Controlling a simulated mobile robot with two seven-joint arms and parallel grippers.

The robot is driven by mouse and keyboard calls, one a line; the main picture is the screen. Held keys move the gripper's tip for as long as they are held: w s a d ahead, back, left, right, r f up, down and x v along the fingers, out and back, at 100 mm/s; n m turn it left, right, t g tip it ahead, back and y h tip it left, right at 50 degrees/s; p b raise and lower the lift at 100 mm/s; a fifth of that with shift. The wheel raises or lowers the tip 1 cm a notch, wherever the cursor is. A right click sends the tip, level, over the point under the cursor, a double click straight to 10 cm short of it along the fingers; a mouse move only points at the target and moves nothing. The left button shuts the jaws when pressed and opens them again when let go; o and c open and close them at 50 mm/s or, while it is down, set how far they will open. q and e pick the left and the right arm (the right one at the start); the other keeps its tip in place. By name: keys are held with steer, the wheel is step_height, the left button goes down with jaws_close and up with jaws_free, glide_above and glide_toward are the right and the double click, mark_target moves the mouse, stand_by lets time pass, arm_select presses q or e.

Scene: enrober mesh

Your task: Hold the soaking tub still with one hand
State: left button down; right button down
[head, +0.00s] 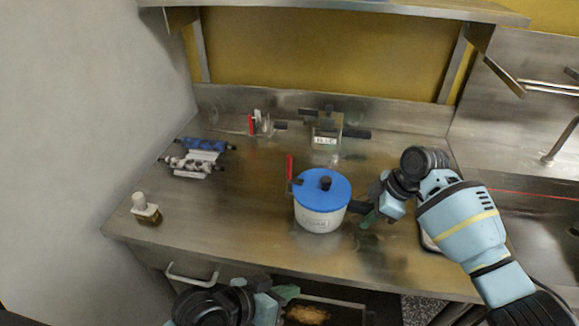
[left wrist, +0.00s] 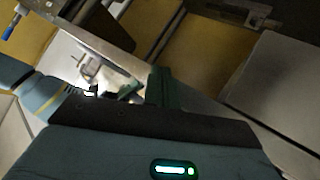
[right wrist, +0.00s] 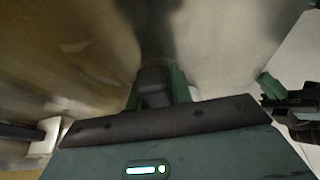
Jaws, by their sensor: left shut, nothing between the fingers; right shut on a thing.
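The soaking tub (head: 318,217) is a white round pot with a blue lid (head: 323,190), a dark knob on top and dark side handles. It stands upright on the steel counter, right of the middle. My right gripper (head: 368,217) is at its right side, shut on the tub's dark side handle, which shows between the green fingers in the right wrist view (right wrist: 155,88). My left gripper (head: 287,292) is shut and empty, low in front of the counter's front edge and apart from the tub. Its closed fingers show in the left wrist view (left wrist: 159,86).
A labelled box (head: 327,135) with dark handles and a small red-handled item (head: 259,124) stand at the back. A blue and grey rack-like thing (head: 198,157) is at the left, with a small white-capped bottle (head: 146,209) near the front left. The counter's left middle is clear.

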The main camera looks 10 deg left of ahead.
arm_select(q)
steer(key=w+d+r+m+g, duration=0.1)
steer(key=w+d+r+m, duration=0.15)
steer(key=r, duration=0.35)
steer(key=w+d+r+m+g, duration=0.1)
steer(key=w+r+m, duration=0.2)
steer(key=r, duration=0.3)
steer(key=w+a+r+y, duration=0.1)
steer(key=a+r+y, duration=0.1)
steer(key=r, duration=0.4)
steer(key=w+a+r+m+t+y, duration=0.1)
steer(key=w+a+r+y, duration=0.1)
steer(key=r+y, duration=0.3)
steer(key=shift+w+a+r, duration=0.25)
steer(key=shift+a+r, duration=0.55)
steer(key=shift+r, duration=0.35)
steer(key=shift+m, duration=0.25)
steer(key=shift+f, duration=0.1)
steer(key=w+f, duration=0.7)
steer(key=w, duration=0.2)
steer(key=shift+w+a+f, duration=0.2)
steer(key=shift+a+f, duration=0.2)
steer(key=shift+a, duration=0.05)
